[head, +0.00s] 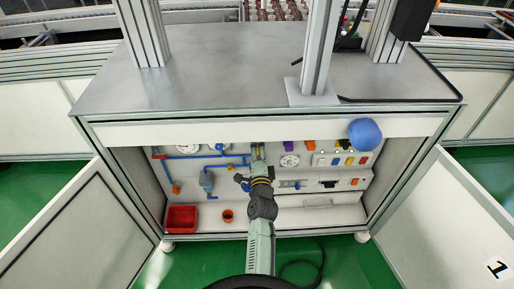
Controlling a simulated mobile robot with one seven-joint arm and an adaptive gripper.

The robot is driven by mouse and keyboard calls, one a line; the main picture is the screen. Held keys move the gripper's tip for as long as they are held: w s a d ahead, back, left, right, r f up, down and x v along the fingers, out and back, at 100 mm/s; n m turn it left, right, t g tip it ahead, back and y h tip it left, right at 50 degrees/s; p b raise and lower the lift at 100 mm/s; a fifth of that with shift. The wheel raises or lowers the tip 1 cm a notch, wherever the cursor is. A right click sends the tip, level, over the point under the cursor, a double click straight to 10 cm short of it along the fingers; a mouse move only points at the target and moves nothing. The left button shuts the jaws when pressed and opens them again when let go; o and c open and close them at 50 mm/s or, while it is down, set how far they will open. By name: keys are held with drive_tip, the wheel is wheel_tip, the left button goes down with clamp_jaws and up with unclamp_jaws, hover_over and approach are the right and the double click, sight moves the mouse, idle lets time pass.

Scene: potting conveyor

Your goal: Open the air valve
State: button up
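My arm reaches up from the bottom centre into the open cabinet. My gripper (258,152) is at the back panel, just right of the blue air piping (190,156). Its fingers are too small to tell whether they are open or shut, and they hide the panel behind them. A small blue part (219,147) stands on the upper pipe, left of my gripper. A small yellow part (230,166) sits lower, close to my gripper's left side. I cannot tell which of these small parts is the air valve or how its handle is turned.
A blue ball (365,135) is at the cabinet's upper right edge. A red bin (181,219) and a small orange pot (228,215) stand on the cabinet floor. Open doors flank the cabinet on the left (85,225) and right (445,220). A metal worktop (220,75) lies above.

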drive_tip(key=shift+w+d+r+m, duration=0.1)
drive_tip(key=shift+r+m, duration=0.05)
drive_tip(key=shift+m, duration=0.45)
drive_tip(key=o, duration=1.2)
drive_tip(key=shift+c, duration=0.2)
drive_tip(key=s, duration=0.7)
drive_tip(key=shift+s, duration=0.35)
